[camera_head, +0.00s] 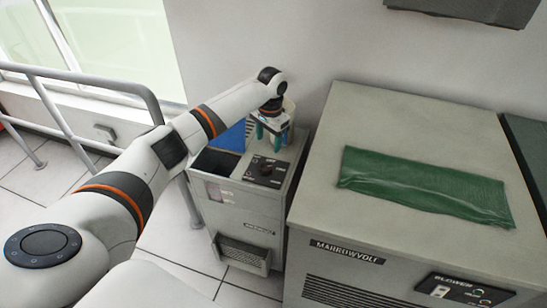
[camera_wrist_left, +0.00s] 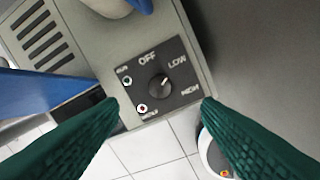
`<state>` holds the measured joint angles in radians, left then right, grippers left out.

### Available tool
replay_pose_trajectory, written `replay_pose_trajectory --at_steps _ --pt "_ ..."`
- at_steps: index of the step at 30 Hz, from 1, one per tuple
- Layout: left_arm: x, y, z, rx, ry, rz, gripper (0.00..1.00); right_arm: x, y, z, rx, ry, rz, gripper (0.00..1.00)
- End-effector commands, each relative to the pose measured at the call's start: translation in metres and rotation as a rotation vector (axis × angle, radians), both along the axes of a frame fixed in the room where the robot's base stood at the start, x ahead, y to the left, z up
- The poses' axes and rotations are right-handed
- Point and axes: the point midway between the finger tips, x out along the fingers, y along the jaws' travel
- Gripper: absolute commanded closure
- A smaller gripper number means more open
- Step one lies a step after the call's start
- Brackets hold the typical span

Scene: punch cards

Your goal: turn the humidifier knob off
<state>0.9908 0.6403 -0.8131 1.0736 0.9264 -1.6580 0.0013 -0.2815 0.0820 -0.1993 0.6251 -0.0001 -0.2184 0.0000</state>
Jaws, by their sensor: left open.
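The humidifier is a small grey cabinet (camera_head: 247,205) standing left of a larger cabinet. Its black control panel (camera_head: 265,171) is on top, and the panel also shows in the left wrist view (camera_wrist_left: 183,91), with OFF, LOW and HIGH labels. The round black knob (camera_wrist_left: 159,87) has a pale mark pointing up-right, roughly toward LOW. My left gripper (camera_head: 268,138) is above the panel, open and empty. In the left wrist view its green fingers (camera_wrist_left: 161,102) are wide apart, one on each side of the knob, not touching it. My right gripper is not in view.
The large MARROWVOLT cabinet (camera_head: 405,130) stands close on the right, with a green cloth (camera_head: 425,185) on top and a blower panel (camera_head: 465,291). A blue item (camera_head: 228,138) stands behind the humidifier's dark opening. A metal railing (camera_head: 90,83) runs along the left.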

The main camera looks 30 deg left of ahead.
Motion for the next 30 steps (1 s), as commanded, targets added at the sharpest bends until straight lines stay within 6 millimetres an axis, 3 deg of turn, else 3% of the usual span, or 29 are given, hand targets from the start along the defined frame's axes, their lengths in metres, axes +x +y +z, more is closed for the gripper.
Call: replay_pose_trajectory --at_steps 10,18,30 --pt "-0.001 0.003 -0.059 0.000 0.005 0.001 0.41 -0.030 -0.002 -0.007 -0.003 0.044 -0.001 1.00" --pt "0.000 0.006 -0.105 0.001 0.003 0.001 0.41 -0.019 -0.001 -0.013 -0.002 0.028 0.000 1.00" --pt "0.001 0.007 -0.118 0.000 0.000 0.000 0.41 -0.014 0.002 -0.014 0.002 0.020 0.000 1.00"
